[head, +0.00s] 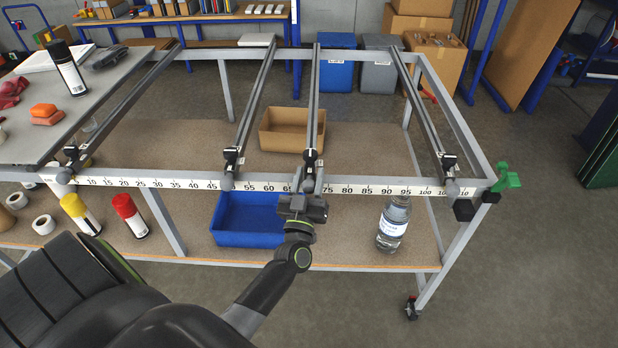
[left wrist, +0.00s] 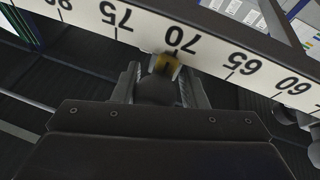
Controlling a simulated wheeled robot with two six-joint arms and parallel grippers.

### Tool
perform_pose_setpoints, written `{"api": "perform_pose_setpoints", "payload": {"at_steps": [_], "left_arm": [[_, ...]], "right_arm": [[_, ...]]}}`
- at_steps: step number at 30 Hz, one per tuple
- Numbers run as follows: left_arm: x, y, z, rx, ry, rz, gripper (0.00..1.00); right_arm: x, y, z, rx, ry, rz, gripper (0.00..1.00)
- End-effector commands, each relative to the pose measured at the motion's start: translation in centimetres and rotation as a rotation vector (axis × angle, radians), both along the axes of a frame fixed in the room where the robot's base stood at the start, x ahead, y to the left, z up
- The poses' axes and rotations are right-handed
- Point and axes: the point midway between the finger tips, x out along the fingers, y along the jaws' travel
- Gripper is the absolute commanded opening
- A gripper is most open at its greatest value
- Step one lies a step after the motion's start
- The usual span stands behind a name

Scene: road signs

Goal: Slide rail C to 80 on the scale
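Rail C (head: 314,100) is the third of the dark rails from the left, running from the back bar to the front bar of the frame. Its front end, with a slider and knob, stands at about 70 on the white scale (head: 367,190). My left gripper (head: 304,182) is at that front end. In the left wrist view, its fingers (left wrist: 160,82) stand on both sides of a grey knob (left wrist: 156,90), which fills the gap just below the 70 mark. The fingers appear closed on it. The contact itself is partly hidden. My right gripper is not in view.
Another rail (head: 258,95) stands left of rail C near 50, and one (head: 424,110) to its right, past 100. The scale between about 75 and 100 is free of rails. A bottle (head: 393,222) and a blue bin (head: 250,222) are on the lower shelf.

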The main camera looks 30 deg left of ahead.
Motion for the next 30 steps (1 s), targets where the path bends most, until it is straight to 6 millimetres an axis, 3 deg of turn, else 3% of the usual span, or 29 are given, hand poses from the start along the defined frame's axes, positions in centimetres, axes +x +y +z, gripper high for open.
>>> {"api": "perform_pose_setpoints", "payload": {"at_steps": [1,4,10,18,21,30], "left_arm": [[0.0,0.0,0.0,0.000,0.000,-0.001,0.13],[0.0,0.0,0.0,0.000,0.000,-0.001,0.00],[0.8,-1.3,0.1,-0.005,-0.001,-0.001,0.00],[4.3,-6.9,0.0,-0.007,0.000,-0.004,0.00],[5.0,-8.1,0.0,-0.005,0.000,-0.003,0.00],[5.3,-8.6,0.0,-0.001,0.001,-0.004,0.00]], "right_arm": [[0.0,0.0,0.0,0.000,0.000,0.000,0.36],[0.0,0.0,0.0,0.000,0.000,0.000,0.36],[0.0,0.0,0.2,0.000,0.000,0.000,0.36],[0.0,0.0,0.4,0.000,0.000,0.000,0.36],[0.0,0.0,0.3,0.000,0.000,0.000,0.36],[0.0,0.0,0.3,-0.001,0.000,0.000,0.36]]}}
